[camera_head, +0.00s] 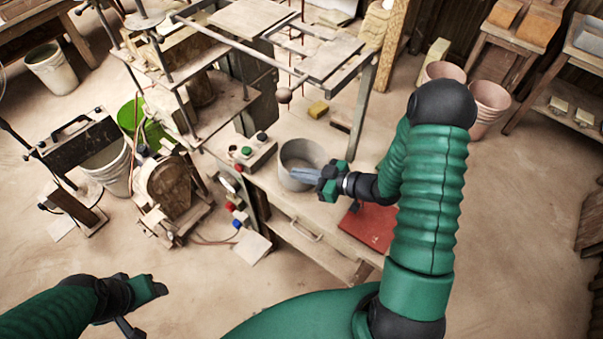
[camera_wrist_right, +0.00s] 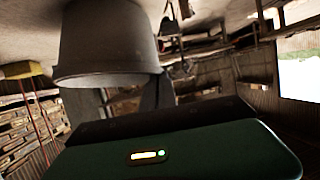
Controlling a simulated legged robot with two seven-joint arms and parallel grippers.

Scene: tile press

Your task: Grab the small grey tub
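The small grey tub (camera_head: 298,160) stands on the press table, its round mouth facing up. It also shows in the right wrist view (camera_wrist_right: 105,45), which is turned upside down, with its wall close to the camera. My right gripper (camera_head: 306,174) is at the tub's right, near side, its grey fingers reaching to the rim. I cannot tell whether they touch the wall or straddle it, or how far apart they are. My left gripper (camera_head: 155,288) is low at the left, far from the tub; its fingers are too small to read.
A control box (camera_head: 253,150) with buttons sits left of the tub. A yellow block (camera_head: 318,109) lies behind it, and a red mat (camera_head: 370,227) covers the table's right front. The press frame (camera_head: 360,95) stands behind.

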